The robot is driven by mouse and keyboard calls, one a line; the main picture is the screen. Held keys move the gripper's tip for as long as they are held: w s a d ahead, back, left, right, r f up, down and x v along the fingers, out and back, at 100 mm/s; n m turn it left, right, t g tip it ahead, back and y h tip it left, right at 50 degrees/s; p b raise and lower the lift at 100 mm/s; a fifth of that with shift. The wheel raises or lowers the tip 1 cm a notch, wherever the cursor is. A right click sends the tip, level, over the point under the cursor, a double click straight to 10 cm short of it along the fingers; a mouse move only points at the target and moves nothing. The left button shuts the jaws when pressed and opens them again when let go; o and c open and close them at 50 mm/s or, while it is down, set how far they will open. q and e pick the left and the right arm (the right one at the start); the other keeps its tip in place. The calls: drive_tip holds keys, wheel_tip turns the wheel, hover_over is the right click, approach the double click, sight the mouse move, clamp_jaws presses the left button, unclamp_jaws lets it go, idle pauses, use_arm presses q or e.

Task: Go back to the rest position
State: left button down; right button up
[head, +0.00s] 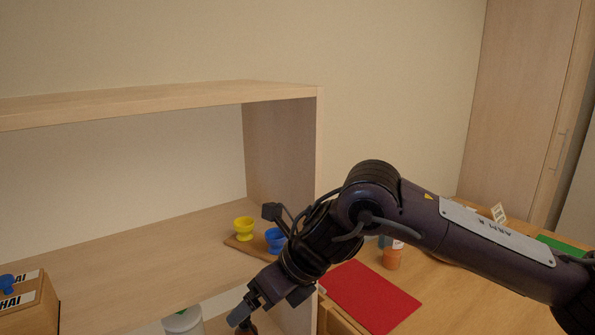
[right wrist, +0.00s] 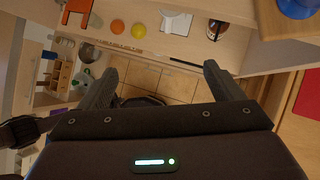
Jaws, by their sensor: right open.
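My right arm comes in from the right in the head view, and its gripper (head: 243,312) hangs low at the front of the shelf unit (head: 150,245). In the right wrist view the right gripper (right wrist: 160,68) has its two fingers wide apart, with nothing between them. A blue cup (head: 275,237) and a yellow cup (head: 244,228) stand on a small wooden board on the shelf, behind and left of my wrist. My left gripper is not in view.
A red mat (head: 371,296) and an orange jar (head: 392,257) are on the table beside the shelf. A wooden box (head: 38,305) with a blue knob sits at the left. A white container (head: 182,321) stands low near the gripper. The shelf's side panel (head: 284,150) is close to my arm.

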drive_tip(key=s+a+f+m+t+y, duration=0.15)
drive_tip(key=s+a+m+y, duration=0.35)
drive_tip(key=a, duration=0.5)
drive_tip(key=w+d+f+m+t+h, duration=0.1)
drive_tip(key=d+f+m+t+h, duration=0.3)
drive_tip(key=d+m, duration=0.8)
drive_tip(key=d+f+m+t+h, duration=0.25)
drive_tip(key=d+f+m, duration=0.45)
drive_tip(key=m, duration=1)
drive_tip(key=s+d+f+m+g+h, duration=0.3)
drive_tip(key=s+d+f+m, duration=0.25)
drive_tip(key=s+d, duration=0.2)
drive_tip(key=s+d+f+m+g+h, duration=0.2)
drive_tip(key=s+d+f+m+g, duration=0.2)
drive_tip(key=s+d+f+m, duration=0.25)
wheel_tip(320, 180, down, 29)
drive_tip(key=s+d+n+g, duration=0.1)
drive_tip(key=s+d, duration=0.1)
drive_tip(key=s, duration=0.1)
drive_tip(key=s+d+f, duration=0.2)
drive_tip(key=s+f, duration=0.7)
drive_tip(key=s+d+f+g, duration=0.1)
drive_tip(key=s+f, duration=0.8)
drive_tip(key=s, duration=0.1)
drive_tip(key=shift+d+f+n, duration=0.25)
drive_tip(key=shift+d+n, duration=0.05)
drive_tip(key=shift+d, duration=0.1)
